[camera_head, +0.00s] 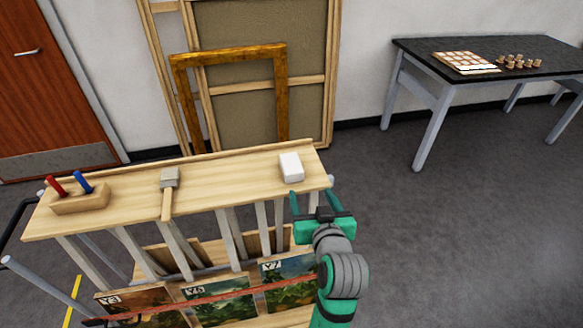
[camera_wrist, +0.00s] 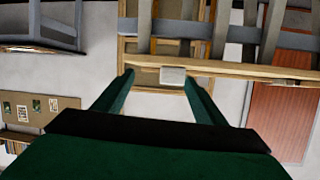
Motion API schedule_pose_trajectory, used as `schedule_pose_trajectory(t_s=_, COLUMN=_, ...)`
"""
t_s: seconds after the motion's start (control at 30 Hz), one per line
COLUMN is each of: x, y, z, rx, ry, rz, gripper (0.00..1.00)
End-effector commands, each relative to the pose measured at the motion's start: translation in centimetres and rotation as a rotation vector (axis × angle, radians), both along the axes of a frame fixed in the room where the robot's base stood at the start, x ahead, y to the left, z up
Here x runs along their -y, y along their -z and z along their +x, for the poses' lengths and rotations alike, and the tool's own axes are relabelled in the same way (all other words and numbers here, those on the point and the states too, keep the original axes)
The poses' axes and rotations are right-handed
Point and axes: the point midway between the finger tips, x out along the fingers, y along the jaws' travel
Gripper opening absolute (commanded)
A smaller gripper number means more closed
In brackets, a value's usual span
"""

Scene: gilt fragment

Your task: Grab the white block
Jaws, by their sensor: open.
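The white block (camera_head: 291,167) sits on the right end of the wooden top shelf (camera_head: 230,183) of a rack. In the wrist view the white block (camera_wrist: 173,75) appears between the two green fingers, beyond their tips. My gripper (camera_head: 313,204) is open and empty, just off the front right edge of the shelf, near the block but apart from it. In the wrist view the open fingers of my gripper (camera_wrist: 158,78) frame the block from both sides.
A brush (camera_head: 169,184) lies mid-shelf, its handle over the front edge. A wooden holder (camera_head: 80,202) with red and blue tools stands at the left end. Framed canvases (camera_head: 265,75) lean behind. A black-topped table (camera_head: 490,55) stands back right. Bare shelf surrounds the block.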

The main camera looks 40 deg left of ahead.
Motion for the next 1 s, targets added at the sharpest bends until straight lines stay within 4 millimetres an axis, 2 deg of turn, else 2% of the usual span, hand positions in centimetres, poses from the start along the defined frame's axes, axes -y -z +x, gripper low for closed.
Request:
schedule_pose_trajectory(t_s=0.03, x=-0.7, y=-1.3, z=0.1, rx=0.013, ry=-0.027, rz=-0.011, gripper=0.65)
schedule_pose_trajectory(t_s=0.13, x=-1.7, y=-2.7, z=0.0, rx=0.022, ry=-0.069, rz=-0.036, gripper=0.65)
schedule_pose_trajectory(t_s=0.3, x=-2.5, y=-3.6, z=0.0, rx=0.027, ry=-0.101, rz=-0.059, gripper=0.65)
schedule_pose_trajectory(t_s=0.6, x=-5.4, y=-2.3, z=2.4, rx=0.026, ry=-0.105, rz=-0.061, gripper=0.65)
schedule_pose_trajectory(t_s=0.87, x=-6.7, y=-1.6, z=3.4, rx=0.028, ry=-0.103, rz=-0.06, gripper=0.65)
schedule_pose_trajectory(t_s=1.0, x=-8.1, y=-0.7, z=4.2, rx=0.026, ry=-0.105, rz=-0.061, gripper=0.65)
